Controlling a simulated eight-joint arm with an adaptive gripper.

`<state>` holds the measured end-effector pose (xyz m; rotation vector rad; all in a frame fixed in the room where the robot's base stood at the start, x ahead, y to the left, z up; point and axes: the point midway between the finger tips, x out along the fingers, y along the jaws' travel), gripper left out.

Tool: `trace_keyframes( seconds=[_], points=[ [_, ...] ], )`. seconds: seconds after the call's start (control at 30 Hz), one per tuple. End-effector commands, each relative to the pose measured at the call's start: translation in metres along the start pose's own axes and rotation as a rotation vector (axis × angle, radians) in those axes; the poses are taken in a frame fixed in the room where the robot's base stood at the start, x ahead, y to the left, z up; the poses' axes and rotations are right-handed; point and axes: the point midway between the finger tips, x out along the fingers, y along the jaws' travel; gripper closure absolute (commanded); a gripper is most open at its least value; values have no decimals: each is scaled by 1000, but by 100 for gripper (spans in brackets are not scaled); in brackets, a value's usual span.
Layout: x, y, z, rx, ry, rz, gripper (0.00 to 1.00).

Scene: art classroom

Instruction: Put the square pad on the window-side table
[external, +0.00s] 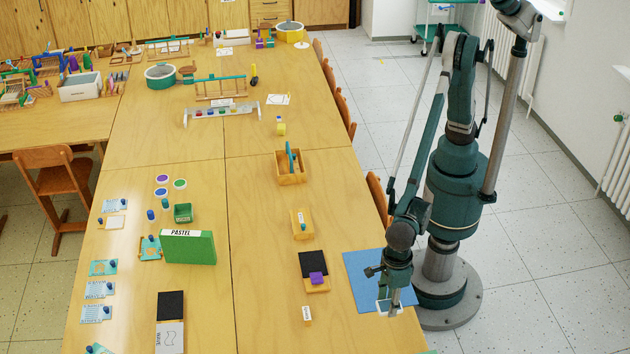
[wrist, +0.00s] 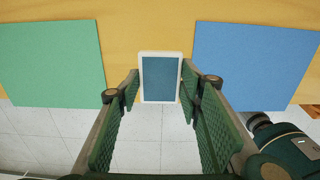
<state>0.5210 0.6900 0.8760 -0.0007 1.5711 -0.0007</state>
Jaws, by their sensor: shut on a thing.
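The pad (wrist: 161,80) has a white rim and a dark blue-grey face. My gripper (wrist: 160,88) is shut on it, with one green ribbed finger at each side. In the external view my gripper (external: 390,302) points down at the right edge of the near table (external: 270,290), by the lower edge of a blue mat, and the pad (external: 383,308) shows as a small pale frame at its tip. In the wrist view the pad is between a green mat and the blue mat. I cannot tell its height above the table.
The blue mat (external: 362,280) lies at the table's right edge; the green mat (wrist: 55,62) is left in the wrist view. A tray with a black panel and purple block (external: 318,279), small wooden trays and a green PASTEL box (external: 188,248) stand farther left. Chairs line the right side.

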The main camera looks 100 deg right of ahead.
Motion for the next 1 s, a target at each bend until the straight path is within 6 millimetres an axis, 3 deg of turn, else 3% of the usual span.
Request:
trace_keyframes(
  seconds=[0.63, 1.0],
  points=[
    [5, 0, 0, 1, 0, 0, 78],
    [51, 0, 0, 1, 0, 0, 78]
  ],
)
